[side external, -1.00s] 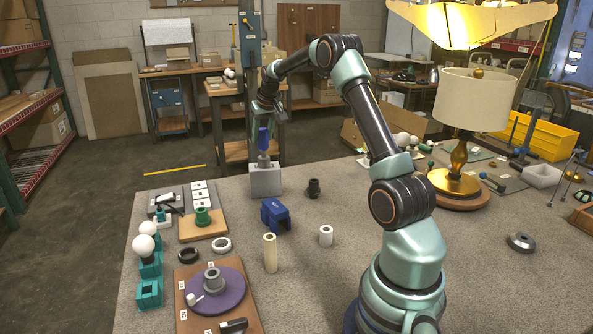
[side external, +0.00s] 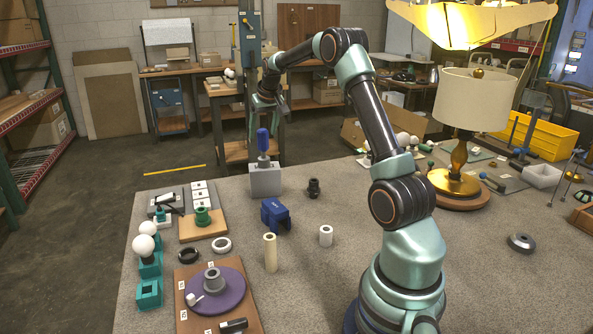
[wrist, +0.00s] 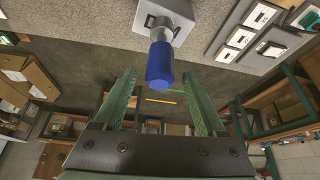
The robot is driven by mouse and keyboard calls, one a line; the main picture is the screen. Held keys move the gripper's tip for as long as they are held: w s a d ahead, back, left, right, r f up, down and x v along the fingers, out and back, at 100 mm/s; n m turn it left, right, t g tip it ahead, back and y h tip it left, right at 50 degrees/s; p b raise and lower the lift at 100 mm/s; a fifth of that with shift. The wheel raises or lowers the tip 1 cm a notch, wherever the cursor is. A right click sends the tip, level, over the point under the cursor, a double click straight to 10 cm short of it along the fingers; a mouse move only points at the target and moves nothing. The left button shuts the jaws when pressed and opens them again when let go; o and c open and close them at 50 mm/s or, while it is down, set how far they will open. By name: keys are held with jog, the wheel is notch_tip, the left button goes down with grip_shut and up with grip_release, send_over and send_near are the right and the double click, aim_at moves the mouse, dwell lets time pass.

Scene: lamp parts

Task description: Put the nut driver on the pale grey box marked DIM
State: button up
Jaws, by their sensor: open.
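The nut driver (side external: 263,141) has a blue handle and stands upright on the pale grey box (side external: 265,181) at the far edge of the table. In the wrist view the blue handle (wrist: 160,64) points toward me, with its grey collar meeting the box (wrist: 166,12). My gripper (side external: 268,112) is above the handle and apart from it. In the wrist view my gripper (wrist: 168,95) has its two green fingers wide apart with nothing between them. The marking on the box cannot be read.
A blue bracket (side external: 275,215), a dark fitting (side external: 313,188), a cream tube (side external: 270,252) and a white cylinder (side external: 326,236) stand in front of the box. A wooden board with a green part (side external: 203,217) is to the left. The lamp (side external: 460,160) stands far right.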

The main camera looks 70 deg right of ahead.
jog(key=v, duration=1)
jog(key=a+r+n, duration=0.2)
jog(key=a, duration=1)
jog(key=s+a+f+n+y, duration=0.1)
jog(key=s+a+f+n, duration=0.1)
jog(key=s+a, duration=0.5)
jog(key=s+a+f+n+t+y, duration=0.1)
jog(key=s+a, duration=0.6)
jog(key=a, duration=0.8)
notch_tip(320, 180, down, 3)
jog(key=n+y, duration=0.1)
jog(key=n, duration=0.1)
jog(key=shift+s+a+n+t, duration=0.2)
jog(key=shift+s+n+t, duration=0.1)
jog(key=shift+s, duration=0.05)
